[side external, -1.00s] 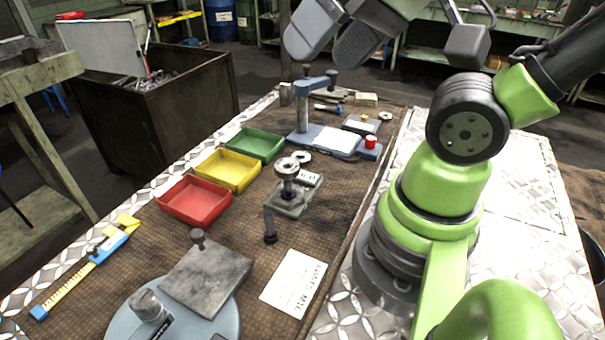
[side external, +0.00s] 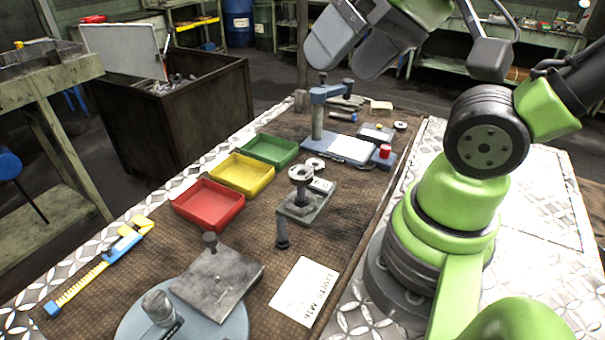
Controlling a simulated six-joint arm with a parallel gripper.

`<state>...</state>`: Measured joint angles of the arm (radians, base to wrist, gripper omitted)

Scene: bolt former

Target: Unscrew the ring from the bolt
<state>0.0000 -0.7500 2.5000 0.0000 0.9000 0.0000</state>
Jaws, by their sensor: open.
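A metal ring (side external: 300,173) sits at the top of an upright bolt (side external: 301,195), which stands on a small grey block (side external: 310,208) in the middle of the bench. Whether the ring is around the thread or resting on top is too small to tell. A second ring (side external: 315,164) shows just behind it. A separate dark bolt (side external: 282,235) is in front of the block. My gripper (side external: 342,62) is open and empty at the top of the view, high above the bench and apart from the ring.
Red (side external: 208,204), yellow (side external: 242,174) and green (side external: 269,149) trays line the left. A blue-grey stand (side external: 316,120) with a red button is behind. A round base with a metal plate (side external: 218,280), a caliper (side external: 95,272) and a paper card (side external: 305,291) are in front.

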